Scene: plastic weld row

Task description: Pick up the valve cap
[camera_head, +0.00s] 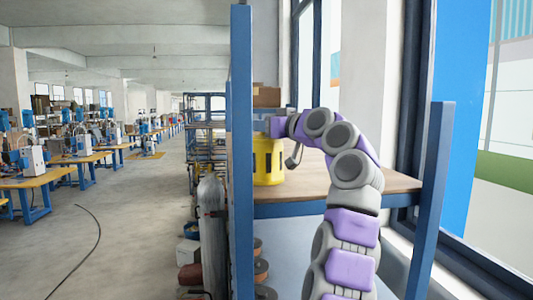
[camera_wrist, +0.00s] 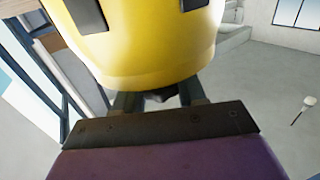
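The valve cap is a yellow cylinder with dark slots; it shows at the left end of the wooden shelf top in the head view (camera_head: 268,165). It fills the upper middle of the wrist view (camera_wrist: 150,45). My gripper (camera_head: 272,127) is at the cap's upper part, with my arm reaching in from the right. In the wrist view, the two dark fingers (camera_wrist: 158,98) stand apart just below the cap's lower edge. A small dark part shows between them. The fingertips are hidden behind the cap, so I cannot tell whether they grip it.
The wooden shelf top (camera_head: 310,187) lies between a blue post on the left (camera_head: 241,150) and one on the right (camera_head: 430,195). Brown boxes (camera_head: 266,96) stand behind the cap. A grey gas cylinder (camera_head: 212,235) stands left of the shelf. The aisle floor (camera_head: 130,220) is mostly clear.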

